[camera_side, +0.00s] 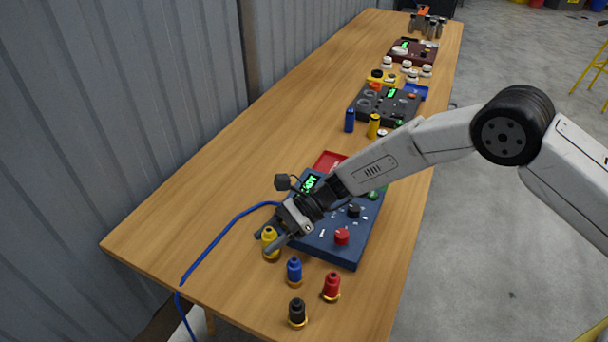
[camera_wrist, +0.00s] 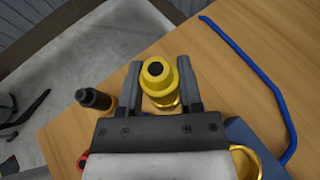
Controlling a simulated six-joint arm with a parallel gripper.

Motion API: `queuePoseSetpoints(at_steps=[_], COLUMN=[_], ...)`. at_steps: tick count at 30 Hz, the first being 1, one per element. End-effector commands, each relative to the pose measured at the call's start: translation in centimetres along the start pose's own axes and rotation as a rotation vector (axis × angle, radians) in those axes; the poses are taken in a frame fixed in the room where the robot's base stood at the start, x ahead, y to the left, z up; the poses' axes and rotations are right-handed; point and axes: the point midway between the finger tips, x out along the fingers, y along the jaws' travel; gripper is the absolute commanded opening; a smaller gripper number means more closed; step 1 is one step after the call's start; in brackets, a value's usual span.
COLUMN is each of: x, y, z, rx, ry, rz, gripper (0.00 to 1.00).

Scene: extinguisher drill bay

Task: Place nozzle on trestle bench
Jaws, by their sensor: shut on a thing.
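My gripper (camera_side: 272,238) is over the near end of the wooden trestle bench (camera_side: 165,222). It is shut on a yellow nozzle (camera_side: 269,235) with a brass base. In the wrist view the yellow nozzle (camera_wrist: 155,75) is between the two fingers (camera_wrist: 160,88). I cannot tell whether its base touches the bench. A blue nozzle (camera_side: 294,270), a red nozzle (camera_side: 332,286) and a black nozzle (camera_side: 297,311) stand upright on the bench nearby. The black nozzle also shows in the wrist view (camera_wrist: 94,99).
A dark blue panel box (camera_side: 345,252) with a green display lies under my forearm. A blue hose (camera_side: 215,243) runs over the bench's left edge. A red tray (camera_side: 328,161), small bottles and more panels lie farther back. The bench's left side is mostly clear.

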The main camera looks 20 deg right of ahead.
Motion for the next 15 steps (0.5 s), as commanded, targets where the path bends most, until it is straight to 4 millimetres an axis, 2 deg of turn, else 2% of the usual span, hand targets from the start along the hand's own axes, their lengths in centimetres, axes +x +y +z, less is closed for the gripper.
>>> queuePoseSetpoints(at_steps=[15], x=[2.6], y=[-2.9], z=[-2.9], rx=[-0.002], ry=[-0.001], rz=[0.0], gripper=[0.0])
